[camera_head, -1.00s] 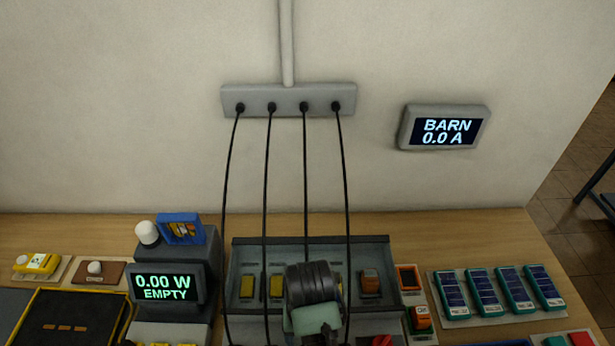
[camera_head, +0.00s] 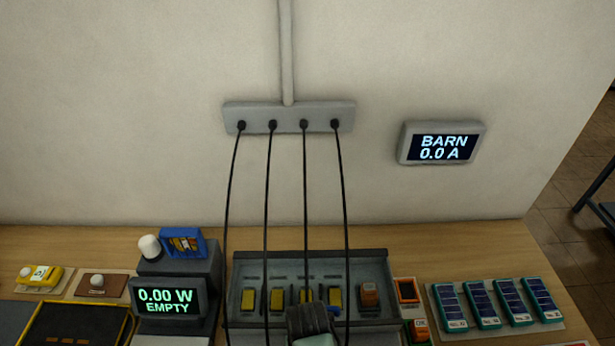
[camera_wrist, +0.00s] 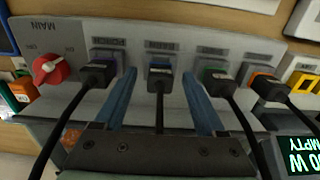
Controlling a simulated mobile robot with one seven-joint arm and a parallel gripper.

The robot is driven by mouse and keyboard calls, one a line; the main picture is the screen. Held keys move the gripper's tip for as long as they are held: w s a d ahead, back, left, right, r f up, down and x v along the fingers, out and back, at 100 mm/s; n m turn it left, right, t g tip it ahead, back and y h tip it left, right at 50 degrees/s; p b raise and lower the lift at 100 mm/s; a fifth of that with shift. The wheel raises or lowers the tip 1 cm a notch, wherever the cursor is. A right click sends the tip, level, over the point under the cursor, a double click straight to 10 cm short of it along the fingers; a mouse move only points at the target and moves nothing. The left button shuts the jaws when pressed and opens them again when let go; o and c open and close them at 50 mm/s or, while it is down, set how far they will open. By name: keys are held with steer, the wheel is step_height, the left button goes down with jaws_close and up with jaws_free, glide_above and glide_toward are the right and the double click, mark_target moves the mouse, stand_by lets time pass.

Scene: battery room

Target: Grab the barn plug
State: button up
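In the wrist view several black plugs sit in a row in a grey panel. One has a blue band (camera_wrist: 160,70), one a green band (camera_wrist: 214,76), one an orange band (camera_wrist: 266,77); another (camera_wrist: 101,70) sits left of the blue-banded one.
A red MAIN knob (camera_wrist: 48,68) is left of the plugs. Black cables (camera_head: 305,200) hang from a wall strip (camera_head: 288,117) to the panel. A meter (camera_head: 166,298) reads 0.00 W EMPTY. Blue-celled modules (camera_head: 497,305) lie at right.

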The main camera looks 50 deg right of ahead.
jaws_close()
steer(key=shift+r, duration=0.1)
